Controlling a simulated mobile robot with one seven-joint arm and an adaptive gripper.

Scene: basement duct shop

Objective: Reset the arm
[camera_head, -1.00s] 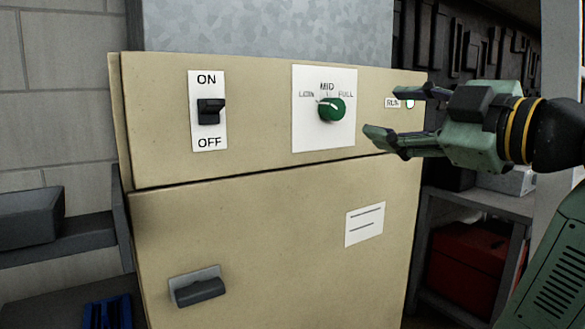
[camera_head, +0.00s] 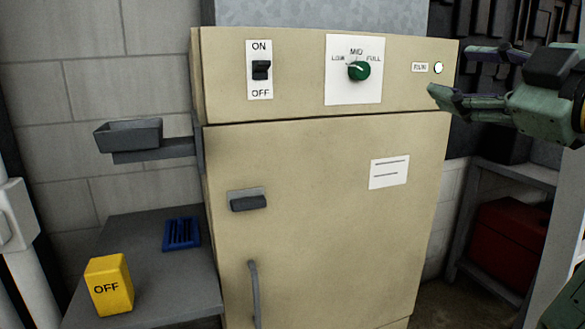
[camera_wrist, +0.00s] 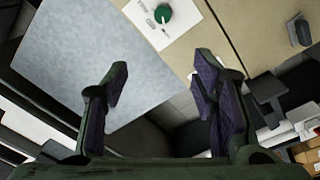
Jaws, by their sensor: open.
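My gripper (camera_head: 470,80) is at the right edge of the head view, open and empty, just right of the beige cabinet (camera_head: 320,190). It touches nothing that I can see. In the wrist view my gripper (camera_wrist: 160,85) shows two spread fingers with nothing between them. The cabinet's upper panel has a black ON/OFF switch (camera_head: 261,70), a green knob (camera_head: 359,70) on a white LOW-MID-FULL plate, and a lit round lamp (camera_head: 438,67) beside a small label. The green knob also shows in the wrist view (camera_wrist: 163,13).
A yellow block marked OFF (camera_head: 109,284) and a blue slotted item (camera_head: 181,234) lie on a grey shelf (camera_head: 150,270) at the left. A grey tray (camera_head: 128,135) is on the wall above. A red box (camera_head: 510,240) sits in the rack at right.

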